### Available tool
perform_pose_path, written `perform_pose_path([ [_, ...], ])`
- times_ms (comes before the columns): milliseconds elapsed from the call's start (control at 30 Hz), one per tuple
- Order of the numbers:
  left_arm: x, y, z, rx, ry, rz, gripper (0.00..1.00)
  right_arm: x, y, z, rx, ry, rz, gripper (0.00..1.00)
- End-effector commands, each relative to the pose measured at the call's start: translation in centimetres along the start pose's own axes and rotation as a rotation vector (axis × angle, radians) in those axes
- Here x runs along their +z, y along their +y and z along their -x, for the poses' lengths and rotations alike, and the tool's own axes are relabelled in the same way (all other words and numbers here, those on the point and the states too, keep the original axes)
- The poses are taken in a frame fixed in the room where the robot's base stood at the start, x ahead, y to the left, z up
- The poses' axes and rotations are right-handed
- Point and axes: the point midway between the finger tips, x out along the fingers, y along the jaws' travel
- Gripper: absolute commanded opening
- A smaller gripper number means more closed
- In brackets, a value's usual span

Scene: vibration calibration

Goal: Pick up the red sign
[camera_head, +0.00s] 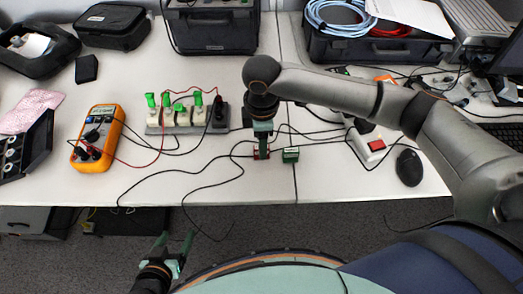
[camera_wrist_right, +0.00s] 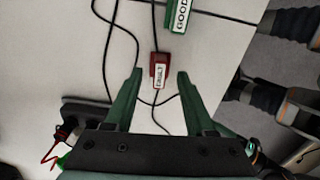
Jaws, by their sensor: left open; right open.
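The red sign (camera_wrist_right: 158,72) is a small red block with a white label whose word I cannot read for sure. It lies on the white table near the front edge. In the right wrist view it is between the fingertips of my open right gripper (camera_wrist_right: 160,77), with visible gaps on both sides. In the head view my right gripper (camera_head: 262,143) points down over the red sign (camera_head: 261,155) and partly hides it. My left gripper (camera_head: 177,241) is open and empty, low in front of the table and over the floor.
A green sign (camera_head: 290,155) reading "GOOD" lies just right of the red one. Black cables run around both signs. A grey strip with green-topped parts (camera_head: 182,117) and an orange multimeter (camera_head: 97,138) stand to the left. A white box with a red switch (camera_head: 371,146) and a mouse (camera_head: 409,167) are to the right.

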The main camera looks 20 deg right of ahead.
Motion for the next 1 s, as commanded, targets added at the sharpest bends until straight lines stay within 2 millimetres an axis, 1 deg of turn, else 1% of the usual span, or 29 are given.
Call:
perform_pose_path([
  [33,0.2,0.1,-0.2,0.003,-0.001,-0.001,0.74,0.0,0.0,-1.0,-0.001,-0.001,0.0,0.55],
  [133,0.2,0.2,-0.3,0.007,-0.003,-0.002,0.74,0.0,0.0,-2.0,0.0,-0.001,0.0,0.55],
  [233,0.2,0.2,-0.4,0.007,-0.005,-0.002,0.74,0.0,0.0,-2.4,0.001,0.0,0.0,0.55],
  [433,0.1,0.2,-0.3,0.007,-0.004,-0.003,0.74,0.0,0.0,-2.4,0.002,0.0,0.001,0.55],
  [900,-0.1,0.1,-0.3,0.004,0.002,-0.004,0.74,0.0,0.0,-2.3,0.002,0.0,0.0,0.02],
  [933,-0.1,0.1,-0.3,0.004,0.002,-0.004,0.74,0.0,0.0,-2.3,0.002,0.0,0.0,0.0],
  [1000,-0.1,0.1,-0.3,0.004,0.002,-0.004,0.74,0.0,0.0,-2.3,0.002,0.0,0.0,0.0],
])
